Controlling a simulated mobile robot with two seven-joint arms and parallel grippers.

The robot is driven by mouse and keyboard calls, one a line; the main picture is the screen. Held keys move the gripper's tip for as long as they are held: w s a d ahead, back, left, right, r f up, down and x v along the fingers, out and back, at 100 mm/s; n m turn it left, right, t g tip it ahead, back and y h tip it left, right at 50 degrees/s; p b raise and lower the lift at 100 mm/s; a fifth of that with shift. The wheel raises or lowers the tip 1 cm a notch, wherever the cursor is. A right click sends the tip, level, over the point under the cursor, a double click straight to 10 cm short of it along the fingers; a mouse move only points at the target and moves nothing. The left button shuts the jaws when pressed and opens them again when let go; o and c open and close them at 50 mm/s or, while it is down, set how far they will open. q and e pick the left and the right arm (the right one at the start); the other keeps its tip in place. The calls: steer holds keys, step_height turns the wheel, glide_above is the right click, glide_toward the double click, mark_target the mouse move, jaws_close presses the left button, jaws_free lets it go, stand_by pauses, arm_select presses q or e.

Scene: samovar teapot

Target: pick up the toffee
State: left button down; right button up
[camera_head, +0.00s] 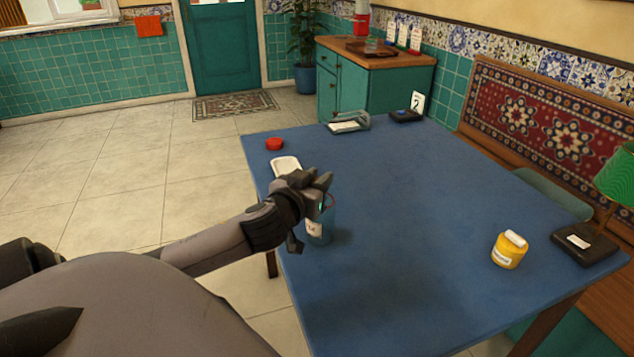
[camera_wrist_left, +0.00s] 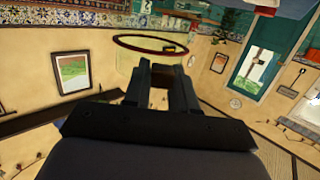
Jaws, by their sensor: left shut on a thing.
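My left gripper (camera_head: 318,189) is at the left edge of the blue table, at the upper part of a clear glass jar (camera_head: 316,228) with a red rim and a pale label. In the left wrist view my left gripper (camera_wrist_left: 166,68) has its fingers close together, against the glass jar (camera_wrist_left: 125,60), whose red rim shows just above the fingertips. It is shut on the jar; the contact itself is partly hidden. I cannot make out a separate toffee. Whether the jar is lifted is unclear. My right gripper is not in view.
A red round thing (camera_head: 274,143) and a white dish (camera_head: 286,164) are at the table's left edge. A tray (camera_head: 348,124) and a dark box (camera_head: 405,116) are at the back. A yellow jar (camera_head: 507,252) and lamp (camera_head: 588,244) stand right. The table's middle (camera_head: 410,200) is clear.

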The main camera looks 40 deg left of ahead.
arm_select(q)
steer(key=shift+r, duration=0.1)
step_height(320, 180, up, 20)
steer(key=p, duration=0.4)
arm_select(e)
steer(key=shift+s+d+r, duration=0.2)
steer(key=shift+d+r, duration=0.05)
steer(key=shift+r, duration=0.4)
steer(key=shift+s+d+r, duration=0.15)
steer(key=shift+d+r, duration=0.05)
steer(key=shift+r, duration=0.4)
arm_select(q)
steer(key=shift+p, duration=0.3)
